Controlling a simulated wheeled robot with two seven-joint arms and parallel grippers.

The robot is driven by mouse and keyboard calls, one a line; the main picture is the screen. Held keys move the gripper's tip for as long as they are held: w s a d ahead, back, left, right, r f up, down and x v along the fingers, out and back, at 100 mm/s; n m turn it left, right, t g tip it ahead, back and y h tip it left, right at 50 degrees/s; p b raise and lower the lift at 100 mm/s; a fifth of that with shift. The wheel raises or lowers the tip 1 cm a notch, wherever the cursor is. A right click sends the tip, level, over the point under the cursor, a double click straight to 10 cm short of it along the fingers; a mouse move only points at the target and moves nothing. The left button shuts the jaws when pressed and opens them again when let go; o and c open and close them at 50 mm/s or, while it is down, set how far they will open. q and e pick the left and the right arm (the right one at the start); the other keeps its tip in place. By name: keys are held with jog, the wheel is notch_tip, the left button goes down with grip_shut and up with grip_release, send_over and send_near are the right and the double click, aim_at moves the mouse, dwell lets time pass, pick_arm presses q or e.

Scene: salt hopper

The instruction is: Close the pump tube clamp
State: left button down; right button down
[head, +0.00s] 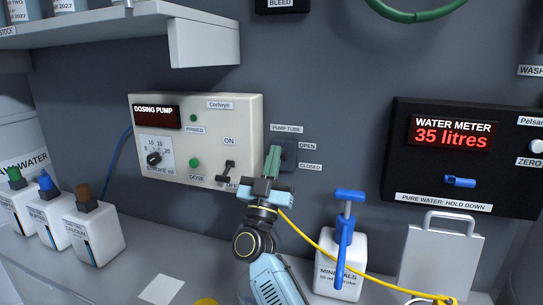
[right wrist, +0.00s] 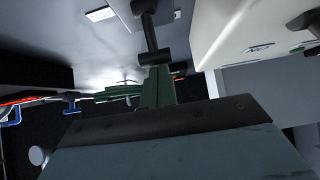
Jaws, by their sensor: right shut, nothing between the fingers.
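In the right wrist view, a black lever with a crossbar (right wrist: 150,36), apparently the clamp's, stands just beyond the fingertips (right wrist: 156,75). I cannot tell whether they touch, or which label the lever points to. My left gripper is not in view.
The dosing pump (head: 225,125), with its ON/OFF switch (head: 226,174), is close on the left. The water meter (head: 463,155) is on the right.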

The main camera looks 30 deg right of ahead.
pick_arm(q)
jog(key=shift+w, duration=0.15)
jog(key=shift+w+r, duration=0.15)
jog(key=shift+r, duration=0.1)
pick_arm(e)
jog(key=shift+s+a+f, duration=0.15)
jog(key=shift+a+f, duration=0.05)
jog(key=shift+f, duration=0.85)
